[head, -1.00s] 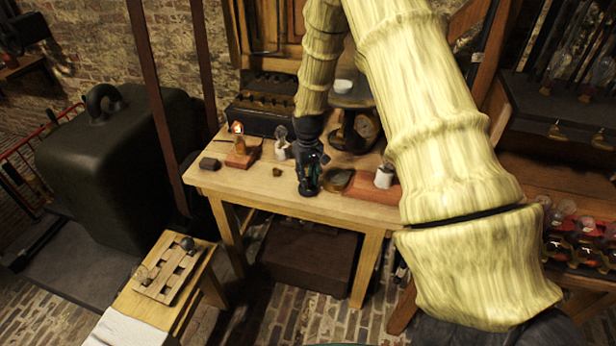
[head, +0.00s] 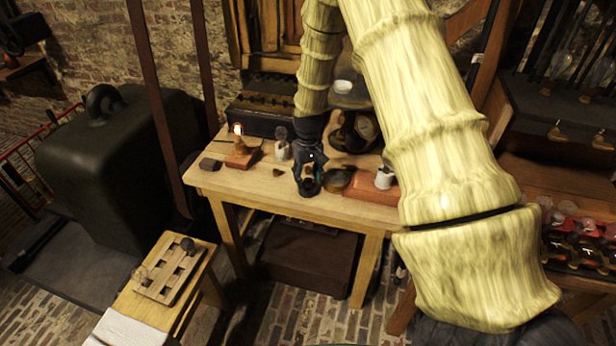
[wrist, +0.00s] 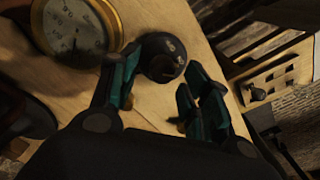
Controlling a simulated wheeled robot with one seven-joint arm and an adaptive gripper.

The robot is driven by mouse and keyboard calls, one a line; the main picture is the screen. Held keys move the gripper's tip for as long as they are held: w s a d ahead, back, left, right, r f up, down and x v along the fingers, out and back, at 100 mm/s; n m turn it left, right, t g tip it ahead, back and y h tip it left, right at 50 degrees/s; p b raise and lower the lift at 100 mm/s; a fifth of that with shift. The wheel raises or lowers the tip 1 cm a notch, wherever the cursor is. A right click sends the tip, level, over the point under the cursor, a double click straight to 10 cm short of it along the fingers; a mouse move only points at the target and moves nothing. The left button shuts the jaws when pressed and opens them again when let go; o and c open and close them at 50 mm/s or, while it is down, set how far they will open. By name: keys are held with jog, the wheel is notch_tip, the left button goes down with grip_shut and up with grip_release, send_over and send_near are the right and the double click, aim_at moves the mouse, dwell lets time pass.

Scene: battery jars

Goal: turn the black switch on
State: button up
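A round black switch (wrist: 163,63) with two pale marks on its face sits on the wooden table in the wrist view. My gripper (wrist: 172,75) is over it with its teal-lined fingers apart, one on the left of the switch and the others to its right. Whether any finger touches the switch cannot be told. In the head view my gripper (head: 309,180) is low near the table's front edge. There the dark switch and the dark fingers are hard to tell apart.
A brass-rimmed dial (wrist: 75,28) lies close to the left finger. The front-left tabletop is clear.

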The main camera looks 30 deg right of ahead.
aim_at(309, 179)
jog(key=shift+s, duration=0.1)
notch_tip(309, 179, up, 12)
dwell(0.7)
jog(key=shift+d+f, duration=0.1)
dwell(0.4)
